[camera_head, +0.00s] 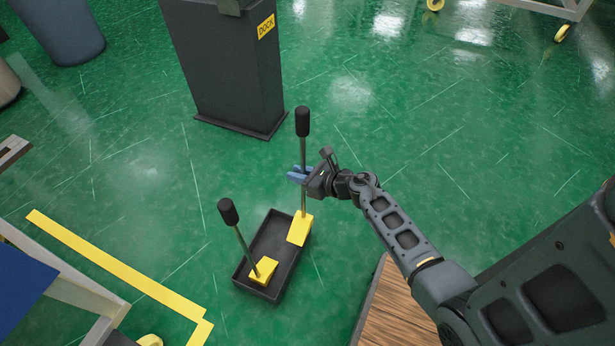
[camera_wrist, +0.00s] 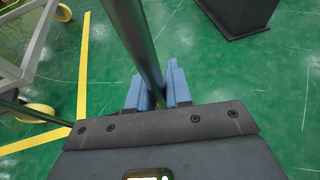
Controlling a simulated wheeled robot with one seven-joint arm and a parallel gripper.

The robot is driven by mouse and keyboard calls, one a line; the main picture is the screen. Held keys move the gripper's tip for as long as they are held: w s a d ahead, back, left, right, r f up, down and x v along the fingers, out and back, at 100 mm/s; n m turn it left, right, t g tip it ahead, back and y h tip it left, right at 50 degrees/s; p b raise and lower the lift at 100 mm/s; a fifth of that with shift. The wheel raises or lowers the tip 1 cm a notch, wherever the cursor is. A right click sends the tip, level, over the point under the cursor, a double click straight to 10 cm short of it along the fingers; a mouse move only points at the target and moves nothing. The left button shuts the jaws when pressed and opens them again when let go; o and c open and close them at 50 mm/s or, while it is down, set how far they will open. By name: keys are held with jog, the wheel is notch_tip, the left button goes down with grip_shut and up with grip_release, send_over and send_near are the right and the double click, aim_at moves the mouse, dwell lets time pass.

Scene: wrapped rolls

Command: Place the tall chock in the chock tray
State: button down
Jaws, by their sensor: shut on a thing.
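The tall chock (camera_head: 299,230) is a yellow wedge on a long upright metal rod with a black grip on top. My gripper (camera_head: 299,174) has its blue fingers shut on this rod, below the black grip. In the wrist view, the rod (camera_wrist: 146,50) runs up between the blue fingers (camera_wrist: 155,92). The chock tray (camera_head: 240,277) is a dark shallow box on the green floor. The held wedge appears at the tray's far right end; I cannot tell whether it touches the tray's bottom. The wedge is out of sight in the wrist view.
A second, shorter-handled yellow chock (camera_head: 262,271) stands in the near end of the tray, its rod leaning left. A dark dock cabinet (camera_head: 225,75) stands behind. A wooden-topped box (camera_head: 395,310) is at right front. A blue-topped cart (camera_head: 22,285) is at left.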

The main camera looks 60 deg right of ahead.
jog(key=w+a+f+b, duration=0.1)
jog(key=w+f+b, duration=0.4)
jog(key=w+f, duration=0.2)
jog(key=shift+a+f, duration=0.25)
jog(key=shift+f, duration=0.25)
jog(key=shift+f+b, duration=0.2)
jog(key=shift+b, duration=0.1)
jog(key=c, duration=1)
grip_release()
jog(key=shift+c, duration=0.2)
